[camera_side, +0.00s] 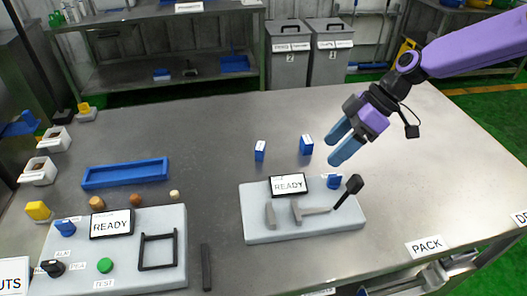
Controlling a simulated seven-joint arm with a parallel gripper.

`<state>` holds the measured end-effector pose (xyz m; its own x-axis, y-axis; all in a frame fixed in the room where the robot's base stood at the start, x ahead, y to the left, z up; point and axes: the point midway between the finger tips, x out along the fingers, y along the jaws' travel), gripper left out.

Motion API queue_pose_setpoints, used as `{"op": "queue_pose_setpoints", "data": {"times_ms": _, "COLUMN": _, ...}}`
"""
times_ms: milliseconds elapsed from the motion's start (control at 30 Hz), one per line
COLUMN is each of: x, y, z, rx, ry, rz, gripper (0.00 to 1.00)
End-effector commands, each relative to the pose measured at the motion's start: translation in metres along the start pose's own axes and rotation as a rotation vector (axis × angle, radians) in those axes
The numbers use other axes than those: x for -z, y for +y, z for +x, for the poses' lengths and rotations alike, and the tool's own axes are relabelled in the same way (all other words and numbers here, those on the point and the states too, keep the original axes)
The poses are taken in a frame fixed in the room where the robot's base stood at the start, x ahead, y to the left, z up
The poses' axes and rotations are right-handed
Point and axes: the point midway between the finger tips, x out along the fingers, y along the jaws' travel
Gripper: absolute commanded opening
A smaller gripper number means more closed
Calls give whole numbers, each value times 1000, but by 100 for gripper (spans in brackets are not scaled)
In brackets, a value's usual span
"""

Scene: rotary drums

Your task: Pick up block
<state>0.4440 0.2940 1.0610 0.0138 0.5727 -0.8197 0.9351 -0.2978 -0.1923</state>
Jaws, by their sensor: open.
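Two small blue blocks with white labels stand on the metal table behind the right grey console: a left block (260,151) and a right block (306,145). The picture does not show which one the task means. My gripper (335,148) has two blue fingers, apart with nothing between them. It appears to the right of the right block in the picture. Its fingers tilt down to the left. Its height above the table is hard to tell.
The right grey console (258,228) carries a READY display (288,184), a blue knob and a raised black lever (348,190). A blue tray (125,173), several small pegs and another console (170,220) lie left. The table right of my gripper is clear.

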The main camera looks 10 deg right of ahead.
Motion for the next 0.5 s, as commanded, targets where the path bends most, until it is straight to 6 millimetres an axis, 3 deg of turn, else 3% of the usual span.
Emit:
{"op": "queue_pose_setpoints", "data": {"times_ms": 100, "x": 18, "y": 40, "z": 15, "rx": -43, "ry": 69, "rz": -10, "gripper": 72}}
{"op": "queue_pose_setpoints", "data": {"times_ms": 300, "x": 34, "y": 100, "z": 31, "rx": -133, "ry": 163, "rz": -37, "gripper": 72}}
{"op": "queue_pose_setpoints", "data": {"times_ms": 500, "x": 38, "y": 134, "z": 36, "rx": -194, "ry": 205, "rz": -52, "gripper": 72}}
